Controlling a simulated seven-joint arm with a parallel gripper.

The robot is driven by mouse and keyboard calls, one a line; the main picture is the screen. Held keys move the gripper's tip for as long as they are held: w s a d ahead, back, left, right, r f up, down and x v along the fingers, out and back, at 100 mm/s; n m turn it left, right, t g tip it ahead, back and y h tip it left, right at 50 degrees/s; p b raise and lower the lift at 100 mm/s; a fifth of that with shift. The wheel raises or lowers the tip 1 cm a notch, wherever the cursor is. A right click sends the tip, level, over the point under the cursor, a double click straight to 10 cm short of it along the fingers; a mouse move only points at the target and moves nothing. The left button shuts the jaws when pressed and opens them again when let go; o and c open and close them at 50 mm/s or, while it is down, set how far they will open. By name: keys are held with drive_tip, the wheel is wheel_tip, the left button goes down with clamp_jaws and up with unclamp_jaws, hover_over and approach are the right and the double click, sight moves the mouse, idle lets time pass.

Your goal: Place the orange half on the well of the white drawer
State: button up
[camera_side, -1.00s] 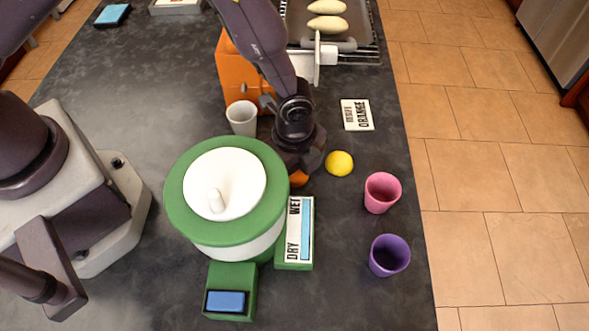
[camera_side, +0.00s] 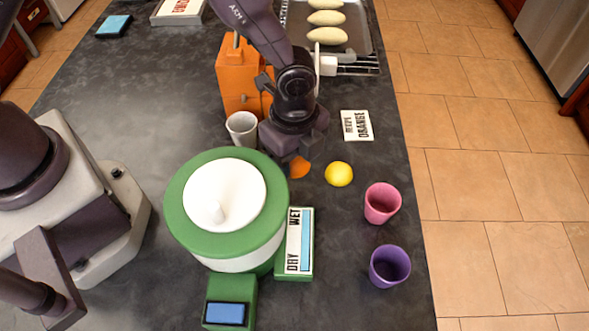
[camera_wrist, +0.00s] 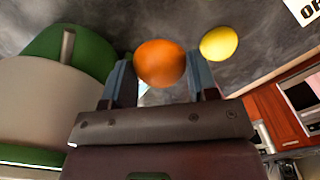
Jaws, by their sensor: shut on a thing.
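The orange half (camera_side: 300,168) shows just below my gripper (camera_side: 290,162) in the side view, partly covered by it. In the wrist view the orange half (camera_wrist: 160,62) sits between the two fingers of my gripper (camera_wrist: 161,80), which is shut on it. It shows its rounded orange skin there. An orange box (camera_side: 238,80) stands behind my gripper. A white upright panel (camera_side: 318,60) with a white block shows to the right of that box, partly behind my arm. I cannot tell whether this is the white drawer; no well is visible.
A green pot with a white lid (camera_side: 240,180) is close to the left of my gripper. A white cup (camera_side: 242,128) stands by the box. A lemon (camera_side: 339,174), pink cup (camera_side: 382,203) and purple cup (camera_side: 390,266) are to the right. A card (camera_side: 356,125) lies flat.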

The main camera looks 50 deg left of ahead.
wheel_tip(320, 180, up, 12)
drive_tip(key=n, duration=0.4)
drive_tip(key=w+a+r+n, duration=0.3)
drive_tip(key=a+n, duration=0.4)
drive_tip(key=a, duration=0.2)
drive_tip(key=w+a+r+n, duration=0.2)
drive_tip(key=w+a+n, duration=0.1)
drive_tip(key=a+n, duration=0.5)
drive_tip(key=s+d+n, duration=0.1)
drive_tip(key=s+n, duration=0.2)
drive_tip(key=n, duration=1)
drive_tip(key=s+n, duration=0.3)
drive_tip(key=n, duration=1)
drive_tip(key=w+f, duration=0.3)
drive_tip(key=w, duration=0.1)
drive_tip(key=w+d+f, duration=0.1)
drive_tip(key=w+f, duration=0.2)
drive_tip(key=w, duration=0.2)
drive_tip(key=w+f, duration=0.3)
drive_tip(key=w, duration=0.1)
drive_tip(key=shift+w+d+f, duration=0.2)
drive_tip(key=shift+w+d, duration=0.1)
drive_tip(key=shift+d, duration=0.1)
drive_tip(key=shift+w+f, duration=0.15)
drive_tip(key=shift+f, duration=1.6)
